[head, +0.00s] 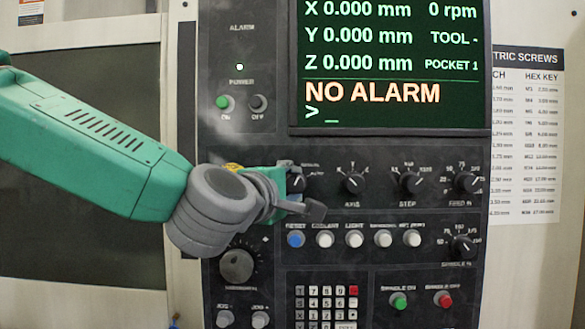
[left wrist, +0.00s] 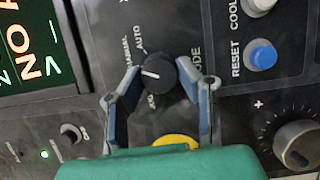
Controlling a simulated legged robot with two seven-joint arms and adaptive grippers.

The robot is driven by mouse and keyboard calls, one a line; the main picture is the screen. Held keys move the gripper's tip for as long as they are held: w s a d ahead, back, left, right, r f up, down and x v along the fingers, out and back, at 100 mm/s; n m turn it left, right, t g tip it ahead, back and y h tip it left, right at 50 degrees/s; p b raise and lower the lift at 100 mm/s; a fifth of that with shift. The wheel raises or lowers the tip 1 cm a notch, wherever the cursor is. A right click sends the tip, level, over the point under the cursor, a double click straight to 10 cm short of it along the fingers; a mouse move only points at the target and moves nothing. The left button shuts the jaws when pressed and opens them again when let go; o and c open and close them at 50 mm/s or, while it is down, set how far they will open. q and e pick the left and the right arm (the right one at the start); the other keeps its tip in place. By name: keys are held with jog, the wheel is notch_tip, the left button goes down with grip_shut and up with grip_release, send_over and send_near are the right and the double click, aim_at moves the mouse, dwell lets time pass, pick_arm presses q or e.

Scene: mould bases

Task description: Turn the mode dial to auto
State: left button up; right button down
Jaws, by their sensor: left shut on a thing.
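The mode dial (left wrist: 158,76) is a round black knob with a white pointer line, on the dark control panel. In the left wrist view its pointer faces left, towards the side with the MANUAL label, and away from the AUTO label at the upper left. My left gripper (left wrist: 160,72) is shut on the dial, with one finger on each side of it. In the head view my left gripper (head: 300,192) covers most of the dial. My right gripper is in neither view.
A blue RESET button (head: 295,240) and a row of white buttons (head: 354,240) sit just below the gripper. The axis dial (head: 354,183) is to its right. The screen (head: 390,65) above reads NO ALARM. A large handwheel knob (head: 237,267) is at lower left.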

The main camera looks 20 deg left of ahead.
pick_arm(q)
jog(key=m+g+p, duration=0.1)
jog(key=m+p, duration=0.2)
jog(key=shift+f+g, duration=0.1)
jog(key=shift+g, duration=0.2)
jog(key=shift+f+m+g+y+p, duration=0.15)
jog(key=shift+m+g+y+p, duration=0.25)
jog(key=shift+m+p, duration=0.45)
jog(key=shift+m, duration=0.35)
jog(key=o, duration=1.1)
jog(key=shift+o, duration=0.2)
jog(key=shift+w, duration=0.1)
jog(key=shift+r, duration=0.2)
